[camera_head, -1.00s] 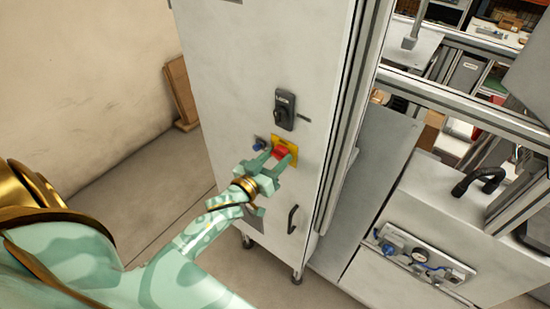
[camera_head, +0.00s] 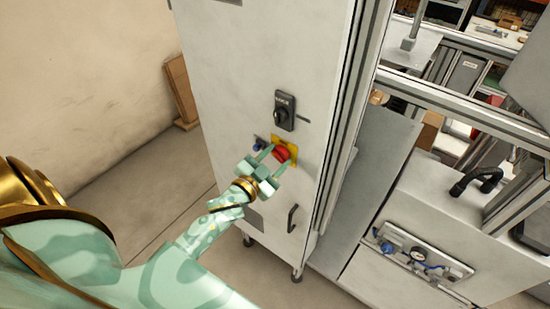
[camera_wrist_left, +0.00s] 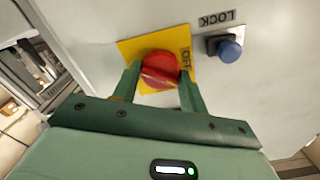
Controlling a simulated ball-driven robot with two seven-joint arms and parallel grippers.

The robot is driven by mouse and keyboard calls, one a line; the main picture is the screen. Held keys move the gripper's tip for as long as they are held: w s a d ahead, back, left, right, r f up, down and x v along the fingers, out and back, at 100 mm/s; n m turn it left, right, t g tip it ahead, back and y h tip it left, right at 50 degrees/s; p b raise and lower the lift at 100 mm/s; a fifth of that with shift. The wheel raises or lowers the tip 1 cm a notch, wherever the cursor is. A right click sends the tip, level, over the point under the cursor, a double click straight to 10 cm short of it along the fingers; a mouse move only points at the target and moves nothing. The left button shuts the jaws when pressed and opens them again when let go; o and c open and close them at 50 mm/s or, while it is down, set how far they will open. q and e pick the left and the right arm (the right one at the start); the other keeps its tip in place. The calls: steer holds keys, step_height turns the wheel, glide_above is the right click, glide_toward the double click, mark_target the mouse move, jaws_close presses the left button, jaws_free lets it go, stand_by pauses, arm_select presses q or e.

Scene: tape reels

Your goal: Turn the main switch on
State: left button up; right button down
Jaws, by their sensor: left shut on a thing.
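The main switch is a red round knob (camera_head: 282,154) on a yellow plate (camera_head: 291,143) on the front of a tall pale cabinet. In the left wrist view the knob (camera_wrist_left: 160,68) sits between the two green fingers, with the word OFF on the plate (camera_wrist_left: 129,48) beside it. My left gripper (camera_head: 273,155) is shut on the knob, one finger on each side. The fingers hide part of the knob's rim. My right gripper is not in view.
A blue button (camera_wrist_left: 229,49) marked LOCK is close beside the switch. A black rotary handle (camera_head: 284,111) is above it and a black door handle (camera_head: 292,218) below. A grey machine (camera_head: 425,215) with a gauge stands at the right. Floor at the left is clear.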

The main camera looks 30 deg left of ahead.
arm_select(q)
steer(key=m, duration=0.5)
steer(key=shift+m+b, duration=0.75)
steer(key=shift+m, duration=1.85)
steer(key=o, duration=1)
steer(key=shift+d+f, duration=0.1)
steer(key=s+a+b, duration=0.1)
steer(key=s+b, duration=0.2)
steer(key=s, duration=1.3)
steer(key=shift+a+b, duration=0.15)
steer(key=shift+b, duration=0.2)
steer(key=shift+s, duration=0.1)
